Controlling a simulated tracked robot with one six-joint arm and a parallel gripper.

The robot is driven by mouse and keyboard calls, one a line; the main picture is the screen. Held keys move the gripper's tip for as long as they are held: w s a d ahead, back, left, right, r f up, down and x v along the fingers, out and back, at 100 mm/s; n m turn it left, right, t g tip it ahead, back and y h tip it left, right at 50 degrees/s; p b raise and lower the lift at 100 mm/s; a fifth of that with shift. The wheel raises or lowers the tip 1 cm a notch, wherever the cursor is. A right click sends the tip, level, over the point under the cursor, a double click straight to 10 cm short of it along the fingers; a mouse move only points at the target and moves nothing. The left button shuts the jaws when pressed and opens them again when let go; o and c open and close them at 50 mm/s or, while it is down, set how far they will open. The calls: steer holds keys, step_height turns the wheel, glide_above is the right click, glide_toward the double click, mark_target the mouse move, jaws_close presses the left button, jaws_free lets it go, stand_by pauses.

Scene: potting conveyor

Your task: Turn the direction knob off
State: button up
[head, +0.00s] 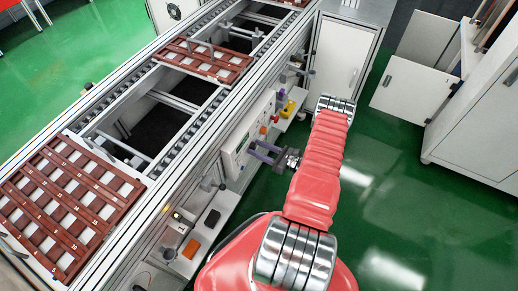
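A light control panel (232,158) is fixed to the near side of the conveyor frame. It carries small controls, too small here to read. I cannot make out which of them is the direction knob; it may be hidden by my gripper. My gripper (254,149) has purple fingers and reaches left from the end of my red arm to the face of the panel. The two fingers show as separate bars at the panel. Whether their tips touch or enclose a knob is too small to tell.
An orange button (263,130) and a yellow box (288,108) sit along the same side, beyond the gripper. Brown slatted trays (205,58) lie on the conveyor. An orange item (191,248) lies on the lower shelf. Green floor (400,190) is open at right, before white cabinets (480,125).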

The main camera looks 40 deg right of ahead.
steer(key=c, duration=0.9)
steer(key=shift+n, duration=0.3)
steer(key=n, duration=0.8)
stand_by(0.4)
steer(key=o, duration=1)
steer(key=shift+s, duration=0.15)
